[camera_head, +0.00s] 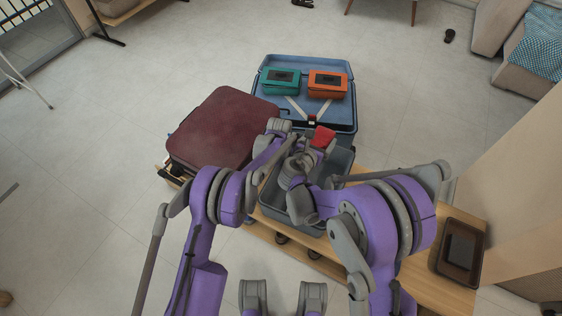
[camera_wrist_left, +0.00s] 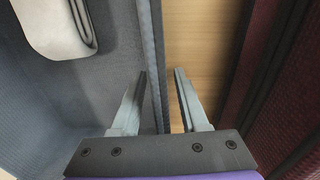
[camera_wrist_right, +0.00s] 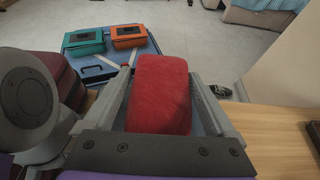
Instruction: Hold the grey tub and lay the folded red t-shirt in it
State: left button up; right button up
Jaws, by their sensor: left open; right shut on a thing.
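The folded red t-shirt (camera_head: 322,137) is pinched in my right gripper (camera_wrist_right: 163,73). It stands up as a thick red block (camera_wrist_right: 160,98) between the fingers in the right wrist view. It is above the far end of the grey tub (camera_head: 290,216). My arms hide much of the tub. My left gripper (camera_wrist_left: 160,72) is open, with its fingers on either side of the tub's wall (camera_wrist_left: 152,45). A gap shows between the wall and the right finger. A pale, rounded thing (camera_wrist_left: 58,25) lies inside the tub; I cannot tell what it is.
A maroon suitcase (camera_head: 222,130) stands left of the tub. A blue open suitcase (camera_head: 340,113) behind it holds a teal box (camera_head: 281,81) and an orange box (camera_head: 327,83). The wooden bench (camera_head: 425,285) carries a brown framed thing (camera_head: 460,250) at the right.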

pick_arm(q)
jog(key=shift+f, duration=0.2)
grip_shut()
dwell(1.4)
